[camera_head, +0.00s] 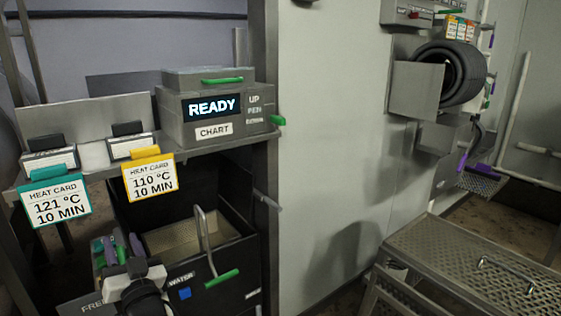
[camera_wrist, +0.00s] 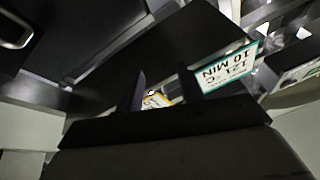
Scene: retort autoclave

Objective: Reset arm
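My gripper (camera_wrist: 162,90) shows in the wrist view as two dark fingers standing apart, with no object held between them. In the head view my wrist (camera_head: 138,275) is at the lower left, in front of the open bin and below the heat cards; the fingertips are hard to make out there. The teal 121 °C heat card (camera_head: 55,202) and the yellow 110 °C heat card (camera_head: 150,178) hang at the shelf's front edge. In the wrist view the teal card (camera_wrist: 228,68) is right of the fingers and the yellow card (camera_wrist: 155,100) shows partly between them, beyond the tips.
A control box (camera_head: 215,115) reading READY stands on the shelf. Below it, an open bin (camera_head: 240,245) marked WATER has a green-handled bar. A grey wall panel (camera_head: 325,130) stands right of it, then a round dark vessel (camera_head: 450,72) and a metal grating platform (camera_head: 470,255).

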